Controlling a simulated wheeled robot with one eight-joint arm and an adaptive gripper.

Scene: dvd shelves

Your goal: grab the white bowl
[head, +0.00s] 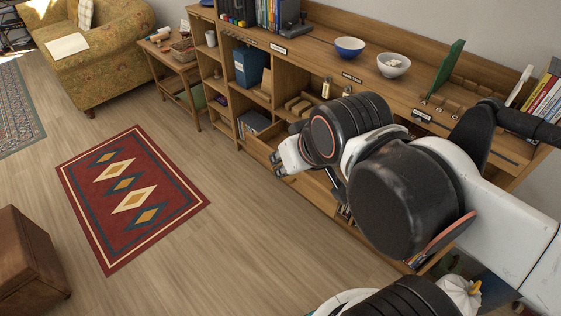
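A white bowl (393,67) with something pale inside sits on top of the wooden shelf unit. My gripper (277,165) is at the end of my arm, lower and to the left of the bowl, in front of the shelf's lower part. It is well apart from the bowl. The fingers are small and partly turned away, so I cannot tell whether they are open or shut.
A blue bowl (350,48) stands left of the white bowl, and a green upright panel (446,68) stands to its right. The wooden shelf unit (320,42) runs along the wall. A red rug (132,195) lies on open floor at left, with a brown ottoman (30,262) nearby.

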